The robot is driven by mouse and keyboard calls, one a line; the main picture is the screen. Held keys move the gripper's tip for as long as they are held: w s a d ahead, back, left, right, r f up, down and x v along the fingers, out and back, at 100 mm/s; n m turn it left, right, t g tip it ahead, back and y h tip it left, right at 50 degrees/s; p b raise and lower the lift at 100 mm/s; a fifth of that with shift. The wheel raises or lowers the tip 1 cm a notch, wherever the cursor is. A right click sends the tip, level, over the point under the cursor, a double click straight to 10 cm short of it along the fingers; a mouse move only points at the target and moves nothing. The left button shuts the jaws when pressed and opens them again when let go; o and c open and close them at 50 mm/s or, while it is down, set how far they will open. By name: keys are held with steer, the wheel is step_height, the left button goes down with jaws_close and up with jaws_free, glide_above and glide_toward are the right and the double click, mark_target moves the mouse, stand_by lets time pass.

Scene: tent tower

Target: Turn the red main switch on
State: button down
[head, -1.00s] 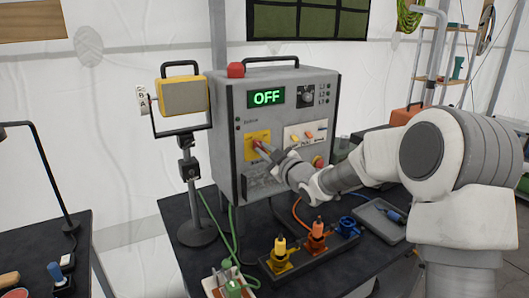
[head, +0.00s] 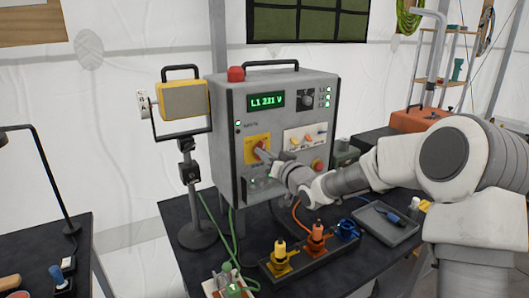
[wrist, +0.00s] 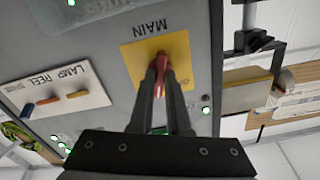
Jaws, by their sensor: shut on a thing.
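The red main switch (wrist: 160,69) sits on a yellow plate (wrist: 134,62) marked MAIN on the grey control box (head: 228,112). My gripper (wrist: 161,78) is shut on the red switch handle, and its fingers hide part of it. In the head view my gripper (head: 261,152) reaches the yellow plate from the right and covers most of the switch. The box's display (head: 266,101) reads "L1 231 V" in green. Small green lamps are lit on the box front.
A LAMP REEL panel (wrist: 50,103) with small coloured levers is beside the main switch. A yellow lamp (head: 182,99) on a stand is left of the box. Yellow, orange and blue connectors (head: 316,236) stand in front on the black table. A grey tray (head: 385,228) lies at right.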

steer(key=m+p, duration=0.1)
steer(key=m, duration=0.4)
stand_by(0.6)
steer(key=c, duration=0.9)
jaws_free()
steer(key=v, duration=1.7)
steer(key=shift+s+d, duration=0.2)
steer(key=shift+p, duration=0.3)
